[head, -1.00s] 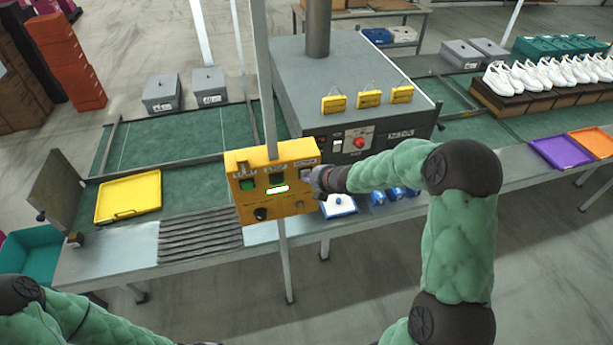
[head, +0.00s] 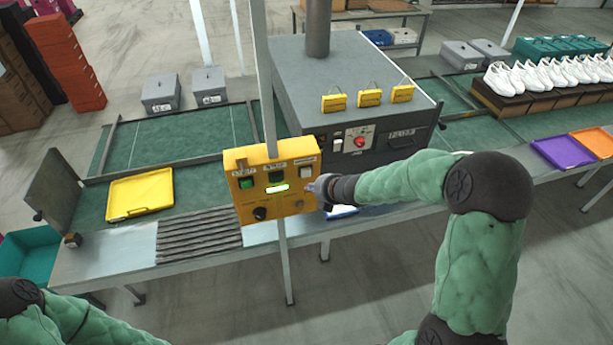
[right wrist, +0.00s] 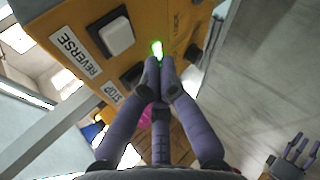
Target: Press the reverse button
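The yellow control box (head: 275,205) stands on a post before the conveyor. Its white reverse button (head: 306,172) is at the upper right. In the right wrist view the white button (right wrist: 117,36) sits beside its REVERSE label. My right gripper (head: 315,187) is at the box's right side, just below that button. In the right wrist view its fingers (right wrist: 160,72) are together with nothing between them, near the lit green display (right wrist: 157,48) and apart from the white button. My left gripper (right wrist: 294,157) shows at the lower right there, fingers spread; the head view shows only its arm.
A green button (head: 246,183) and a dark button (head: 276,177) share the box face. A grey machine (head: 345,90) stands behind. A yellow tray (head: 140,194) lies on the belt at left. Purple (head: 562,153) and orange trays lie at right.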

